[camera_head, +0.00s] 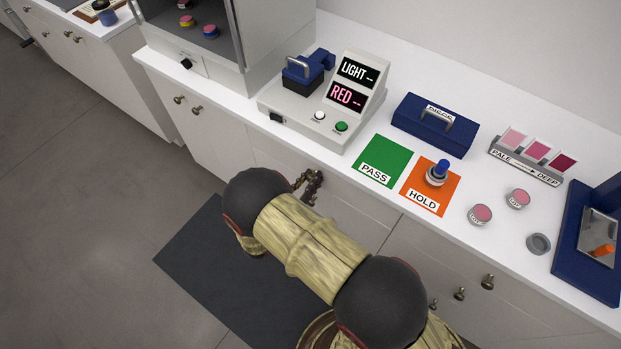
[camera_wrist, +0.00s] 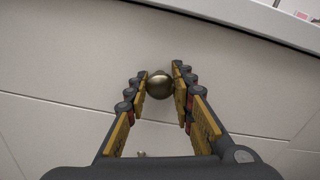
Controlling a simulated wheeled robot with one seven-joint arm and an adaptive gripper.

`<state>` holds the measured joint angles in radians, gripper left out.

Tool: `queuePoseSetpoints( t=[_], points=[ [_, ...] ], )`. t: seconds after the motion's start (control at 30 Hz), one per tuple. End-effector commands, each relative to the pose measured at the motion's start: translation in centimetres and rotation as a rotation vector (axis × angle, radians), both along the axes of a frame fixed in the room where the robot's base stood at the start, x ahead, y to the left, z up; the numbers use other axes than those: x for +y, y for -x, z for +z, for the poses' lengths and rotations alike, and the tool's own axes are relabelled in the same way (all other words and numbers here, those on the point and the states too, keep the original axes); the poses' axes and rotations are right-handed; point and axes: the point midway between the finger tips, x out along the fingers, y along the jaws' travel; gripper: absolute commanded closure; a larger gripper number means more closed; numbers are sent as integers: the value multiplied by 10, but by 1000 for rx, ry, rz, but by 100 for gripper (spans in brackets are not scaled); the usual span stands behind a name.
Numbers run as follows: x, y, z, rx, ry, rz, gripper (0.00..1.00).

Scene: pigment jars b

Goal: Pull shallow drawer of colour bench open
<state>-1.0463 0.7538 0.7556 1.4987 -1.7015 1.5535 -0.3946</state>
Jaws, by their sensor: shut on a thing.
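The colour bench (camera_head: 375,207) is a white bench with a row of drawer and door fronts. Its shallow drawer (camera_head: 352,208) is the wide front just under the worktop; in the wrist view the drawer front (camera_wrist: 80,65) looks flush, with a thin seam below it. My gripper (camera_head: 312,183) reaches this front. In the wrist view my gripper (camera_wrist: 160,76) has its yellow-padded fingers closed on both sides of a round brass knob (camera_wrist: 159,86). In the head view the gripper hides the knob.
On the worktop stand a light/red meter (camera_head: 325,100), a green PASS card (camera_head: 383,160), an orange HOLD card (camera_head: 420,200) with a blue-topped jar (camera_head: 437,173), and a blue box (camera_head: 425,130). A dark mat (camera_head: 215,262) lies on clear floor in front.

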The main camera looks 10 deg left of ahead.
Motion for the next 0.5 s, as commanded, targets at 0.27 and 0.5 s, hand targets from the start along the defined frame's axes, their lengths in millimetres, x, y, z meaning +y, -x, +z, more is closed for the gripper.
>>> queuePoseSetpoints(
  t=[0.27, 0.5],
  points=[
    [0, 0, 0, 0, 0, 1, 98],
    [0, 0, 0, 0, -1, 1, 100]
  ],
)
